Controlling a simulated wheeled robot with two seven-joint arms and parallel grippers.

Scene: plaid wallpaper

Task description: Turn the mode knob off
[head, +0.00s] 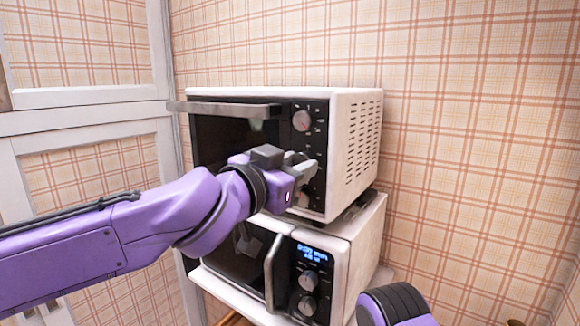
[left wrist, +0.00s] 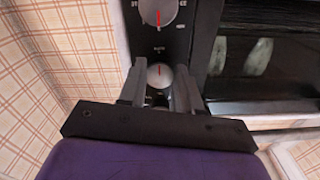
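The upper toaster oven (head: 340,98) has a dark control panel with a column of knobs. Its top knob (head: 301,120) is in plain sight in the head view. My left gripper (head: 303,165) is at the middle of this panel and covers part of it. In the left wrist view, a small round knob (left wrist: 160,75) with a red pointer mark sits between the two fingers of my left gripper (left wrist: 160,84). The fingers stand apart on either side of it; whether they touch it I cannot tell. A larger knob (left wrist: 158,11) with a red mark is beyond it. Labels are too small to read.
A microwave (head: 340,250) with a lit blue display and two knobs stands under the oven. The oven's door handle (head: 225,108) sticks out to the left of the panel. Part of my right arm (head: 397,305) shows at the bottom. The wall right of the oven is clear.

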